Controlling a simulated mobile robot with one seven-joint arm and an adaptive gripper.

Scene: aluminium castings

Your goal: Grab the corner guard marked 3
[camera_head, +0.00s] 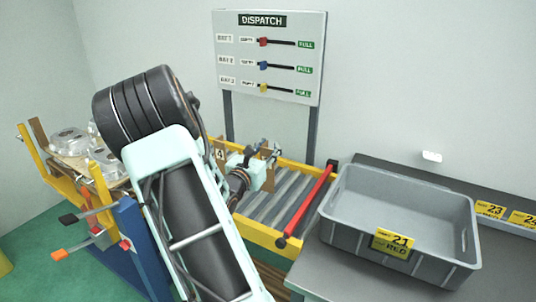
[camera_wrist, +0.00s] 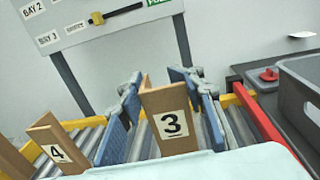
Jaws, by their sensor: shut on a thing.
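The corner guard marked 3 (camera_wrist: 164,100) is a brown angled piece with a white label, upright in the middle of the wrist view. My gripper (camera_wrist: 157,88) is shut on it, with a blue finger pad on each side. In the head view my gripper (camera_head: 266,163) is over the roller conveyor and mostly hides this guard. A corner guard marked 4 (camera_wrist: 43,140) stands to the left in the wrist view. It also shows in the head view (camera_head: 220,150), left of my gripper.
The roller conveyor (camera_head: 258,208) has yellow sides and a red bar (camera_head: 308,203) at its right. A grey crate (camera_head: 345,224) labelled 21 stands on a dark table to the right. Castings (camera_head: 70,141) sit at the left. A dispatch board (camera_head: 270,87) stands behind.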

